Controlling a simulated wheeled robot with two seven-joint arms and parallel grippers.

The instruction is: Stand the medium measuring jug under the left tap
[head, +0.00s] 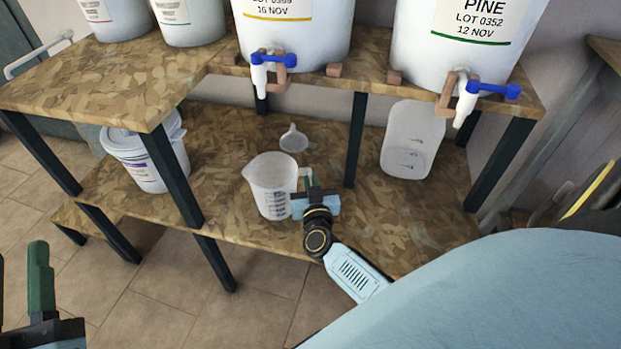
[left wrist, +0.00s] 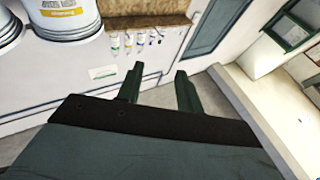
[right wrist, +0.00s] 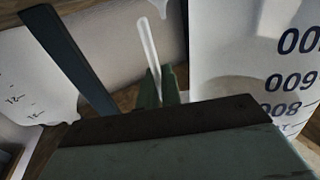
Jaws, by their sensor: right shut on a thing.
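The translucent measuring jug (head: 268,188) with dark scale marks is upright at the lower shelf, near its front edge. My right gripper (head: 309,181) is shut on its handle, at the jug's right side. In the right wrist view the pale handle (right wrist: 150,45) runs between the fingers, with the jug wall (right wrist: 235,60) to the right. The left tap (head: 262,72), white with a blue lever, is above and behind the jug in the head view. Whether the jug is exactly below its spout, or touching the shelf, I cannot tell. My left gripper (left wrist: 159,88) is open and empty, away from the shelves.
A larger translucent container (head: 412,140) stands on the lower shelf (head: 365,220) at right. A small white funnel-like piece (head: 293,139) lies behind the jug. A white bucket (head: 146,160) is at left. The right tap (head: 466,95) overhangs. Dark posts (head: 355,140) flank the space.

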